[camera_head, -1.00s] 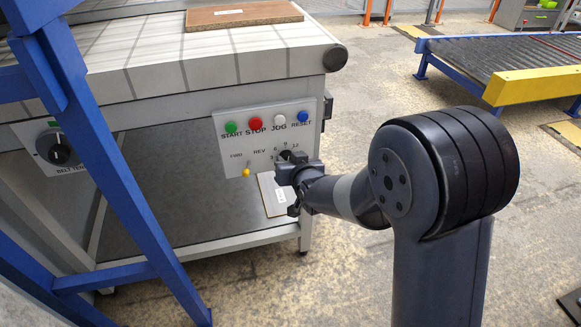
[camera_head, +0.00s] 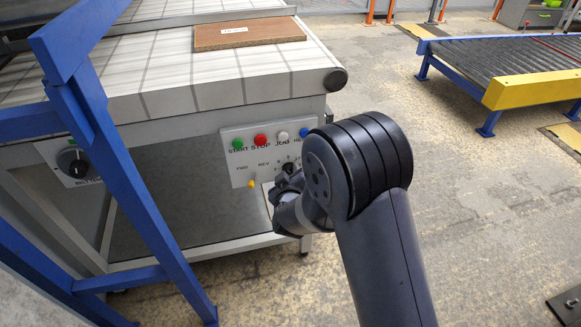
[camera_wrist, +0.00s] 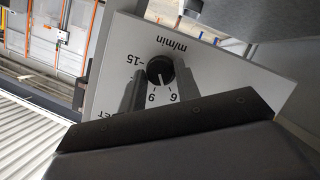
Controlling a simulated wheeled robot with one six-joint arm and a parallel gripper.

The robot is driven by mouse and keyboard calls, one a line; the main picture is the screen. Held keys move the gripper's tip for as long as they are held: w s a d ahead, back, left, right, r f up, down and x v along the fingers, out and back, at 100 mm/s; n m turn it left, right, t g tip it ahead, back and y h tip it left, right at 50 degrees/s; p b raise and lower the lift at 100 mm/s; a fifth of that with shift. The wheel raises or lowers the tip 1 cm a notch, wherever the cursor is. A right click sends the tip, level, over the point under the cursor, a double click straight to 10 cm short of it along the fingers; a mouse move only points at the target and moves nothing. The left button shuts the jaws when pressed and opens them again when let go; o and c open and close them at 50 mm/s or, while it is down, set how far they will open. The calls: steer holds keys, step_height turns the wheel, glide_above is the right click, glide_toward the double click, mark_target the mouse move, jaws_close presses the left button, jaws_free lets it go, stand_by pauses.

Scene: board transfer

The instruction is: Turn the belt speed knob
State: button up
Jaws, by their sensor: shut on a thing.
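The belt speed knob (camera_wrist: 160,70) is a round black knob with a white pointer line, on a light panel marked "m/min". Its pointer faces the printed numbers, between the 9 and the 6 as far as I can tell. In the head view the knob (camera_head: 288,167) shows at the lower right of the control panel, partly hidden by my wrist. My gripper (camera_wrist: 159,86) has one dark finger on each side of the knob and is shut on it. In the head view my gripper (camera_head: 283,184) is at the panel, its fingers mostly hidden.
Green (camera_head: 238,144), red (camera_head: 261,140), white and blue buttons sit above the knob; a yellow-tipped lever (camera_head: 251,183) is to its left. A second black knob (camera_head: 72,161) is far left. A blue frame (camera_head: 140,200) stands before the conveyor. A brown board (camera_head: 215,38) lies on the belt.

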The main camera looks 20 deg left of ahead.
steer(key=shift+a+n+t+p, duration=0.1)
steer(key=shift+n+t+p, duration=0.2)
steer(key=shift+n+p, duration=0.25)
steer(key=shift+h, duration=0.3)
steer(key=o, duration=0.9)
steer(key=shift+o, duration=0.2)
steer(key=shift+s, duration=0.1)
steer(key=p+v, duration=0.1)
steer(key=v, duration=0.9)
steer(key=shift+s+p, duration=0.3)
steer(key=shift+p, duration=0.05)
